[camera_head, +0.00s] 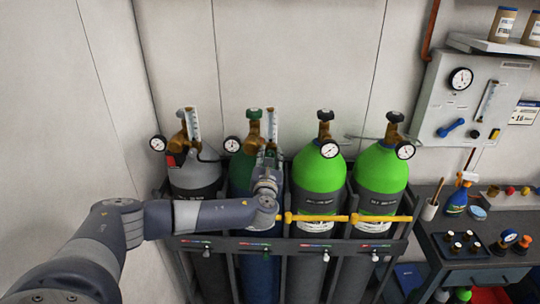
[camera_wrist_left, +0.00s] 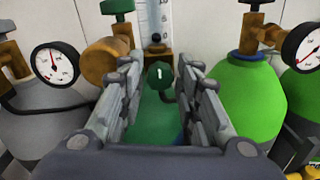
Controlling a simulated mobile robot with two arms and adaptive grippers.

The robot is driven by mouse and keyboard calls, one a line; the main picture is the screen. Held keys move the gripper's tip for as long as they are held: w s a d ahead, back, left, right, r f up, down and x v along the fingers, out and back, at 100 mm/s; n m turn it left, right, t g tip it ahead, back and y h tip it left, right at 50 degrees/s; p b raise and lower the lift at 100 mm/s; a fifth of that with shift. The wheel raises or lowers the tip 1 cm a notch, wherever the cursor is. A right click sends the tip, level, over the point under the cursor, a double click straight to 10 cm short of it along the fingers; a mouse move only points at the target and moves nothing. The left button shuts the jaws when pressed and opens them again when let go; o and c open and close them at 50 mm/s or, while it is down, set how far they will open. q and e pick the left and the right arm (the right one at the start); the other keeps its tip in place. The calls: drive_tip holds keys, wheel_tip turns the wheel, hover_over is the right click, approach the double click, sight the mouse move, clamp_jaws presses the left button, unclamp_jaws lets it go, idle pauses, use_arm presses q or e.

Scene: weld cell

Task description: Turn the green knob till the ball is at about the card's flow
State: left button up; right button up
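The green knob (camera_wrist_left: 160,75), with a white mark on top, sits below the clear flow tube (camera_wrist_left: 152,20) of the second cylinder. My left gripper (camera_wrist_left: 163,68) is open, its fingers on either side of the knob with gaps showing. In the head view my left gripper (camera_head: 268,160) is in front of the second cylinder's regulator and hides the knob. The flow tube there (camera_head: 272,124) stands upright, too small to read. My right gripper is not in view.
Grey (camera_head: 196,178) and green (camera_head: 319,173) cylinders stand beside the dark green one (camera_head: 241,174) in a rack with a yellow bar (camera_head: 330,218). Gauges and brass valves stick out close to my left gripper. A workbench (camera_head: 490,240) with tools is at the right.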

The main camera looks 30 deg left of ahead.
use_arm(q)
clamp_jaws()
idle(0.3)
